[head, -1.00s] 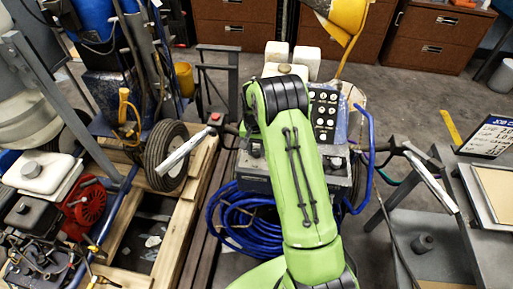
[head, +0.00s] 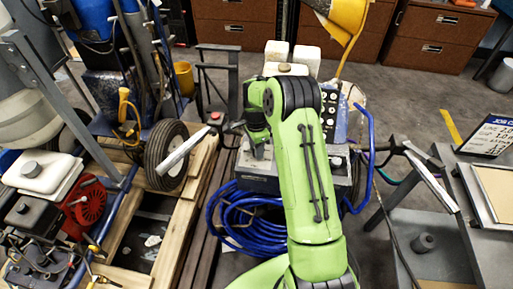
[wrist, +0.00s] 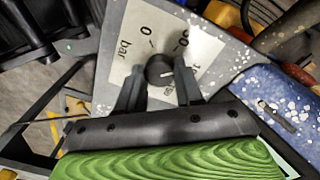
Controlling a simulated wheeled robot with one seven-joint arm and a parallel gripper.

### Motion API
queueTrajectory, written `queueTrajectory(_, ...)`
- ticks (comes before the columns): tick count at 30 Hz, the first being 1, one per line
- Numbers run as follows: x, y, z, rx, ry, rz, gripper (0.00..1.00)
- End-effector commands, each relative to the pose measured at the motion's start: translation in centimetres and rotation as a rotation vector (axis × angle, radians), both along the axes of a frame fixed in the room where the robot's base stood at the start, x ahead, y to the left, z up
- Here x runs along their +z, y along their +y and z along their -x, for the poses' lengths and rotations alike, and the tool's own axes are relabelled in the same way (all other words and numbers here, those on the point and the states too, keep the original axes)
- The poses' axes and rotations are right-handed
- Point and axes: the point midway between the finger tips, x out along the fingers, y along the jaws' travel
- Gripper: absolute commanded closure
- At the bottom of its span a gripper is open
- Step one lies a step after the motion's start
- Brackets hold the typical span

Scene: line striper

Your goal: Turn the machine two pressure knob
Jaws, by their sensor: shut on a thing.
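The pressure knob (wrist: 159,70) is a dark round knob on a pale dial plate (wrist: 128,47) marked "0" and "bar" in the wrist view. My gripper (wrist: 160,72) has one finger on each side of the knob and is shut on it. In the head view my gripper (head: 258,143) reaches down to the left part of the grey machine's front panel (head: 257,176). The knob is hidden there behind my gripper and arm. A white mark shows on the knob's lower right in the wrist view.
A coil of blue hose (head: 243,218) lies below the panel. A grey metal table (head: 480,215) stands at right.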

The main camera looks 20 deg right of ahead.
Motion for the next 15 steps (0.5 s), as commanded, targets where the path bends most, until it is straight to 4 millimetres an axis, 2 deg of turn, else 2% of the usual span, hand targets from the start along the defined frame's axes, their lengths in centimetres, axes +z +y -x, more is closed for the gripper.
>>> queueTrajectory(15, 0.03, -0.08, -0.06, -0.414, -0.003, 0.0, 0.95)
